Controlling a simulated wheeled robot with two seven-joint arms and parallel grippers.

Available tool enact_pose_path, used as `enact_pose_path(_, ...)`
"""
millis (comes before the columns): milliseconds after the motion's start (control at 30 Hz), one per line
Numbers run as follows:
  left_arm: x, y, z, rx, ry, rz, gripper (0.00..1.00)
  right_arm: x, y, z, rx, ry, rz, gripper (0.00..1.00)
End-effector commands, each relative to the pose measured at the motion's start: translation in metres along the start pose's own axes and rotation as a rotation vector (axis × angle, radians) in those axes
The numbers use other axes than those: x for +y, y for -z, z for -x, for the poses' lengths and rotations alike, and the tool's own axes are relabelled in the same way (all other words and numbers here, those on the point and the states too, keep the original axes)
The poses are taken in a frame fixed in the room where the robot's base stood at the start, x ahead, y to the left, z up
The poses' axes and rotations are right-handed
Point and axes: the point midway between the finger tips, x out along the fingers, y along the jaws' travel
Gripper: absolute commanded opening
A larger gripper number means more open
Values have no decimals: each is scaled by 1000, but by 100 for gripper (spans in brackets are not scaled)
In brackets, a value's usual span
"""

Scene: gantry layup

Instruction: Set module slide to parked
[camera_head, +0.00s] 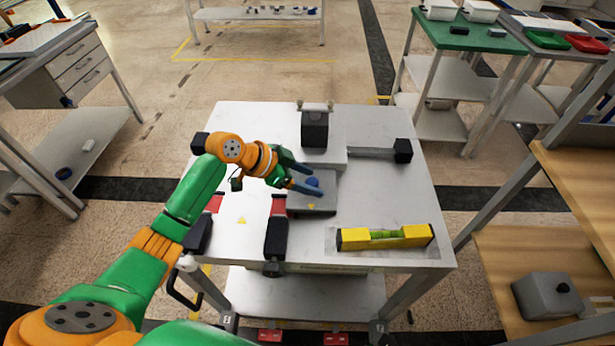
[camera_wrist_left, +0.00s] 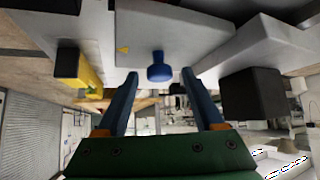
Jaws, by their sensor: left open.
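The module slide (camera_head: 322,206) is a grey block on the white table. It has a blue knob (camera_head: 313,182) on top and a small yellow triangle mark. My left gripper (camera_head: 316,184) reaches in from the left, open, with its blue fingers on either side of the knob. In the left wrist view the blue knob (camera_wrist_left: 160,68) shows between the two fingertips (camera_wrist_left: 160,74), with gaps on both sides. The slide's grey face (camera_wrist_left: 185,32) and its yellow mark also show there. I cannot see a hold on the knob. My right gripper is not in view.
A dark block (camera_head: 314,130) stands behind the slide. A grey bar with a black end block (camera_head: 403,150) lies to the right. A yellow and green piece (camera_head: 385,237) lies front right. A dark red-ended bar (camera_head: 276,238) lies front left. The table's right side is mostly clear.

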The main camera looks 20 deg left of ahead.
Motion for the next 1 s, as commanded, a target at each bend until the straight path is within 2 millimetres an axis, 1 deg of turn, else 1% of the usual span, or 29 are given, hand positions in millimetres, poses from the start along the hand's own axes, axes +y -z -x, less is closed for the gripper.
enact_pose_path(100,0,0,0,0,0,0,69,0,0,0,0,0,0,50)
enact_pose_path(133,0,0,0,0,0,0,64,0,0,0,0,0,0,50)
enact_pose_path(167,0,0,0,0,0,0,56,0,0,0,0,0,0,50)
enact_pose_path(200,0,0,0,0,0,0,45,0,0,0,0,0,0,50)
enact_pose_path(267,0,0,0,0,0,0,29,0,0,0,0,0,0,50)
enact_pose_path(300,0,0,0,0,0,0,18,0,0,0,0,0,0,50)
enact_pose_path(367,0,0,0,0,-1,0,2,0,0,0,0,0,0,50)
enact_pose_path(400,0,0,0,0,-1,0,0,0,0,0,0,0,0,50)
enact_pose_path(1000,0,0,0,0,-1,0,0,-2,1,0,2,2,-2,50)
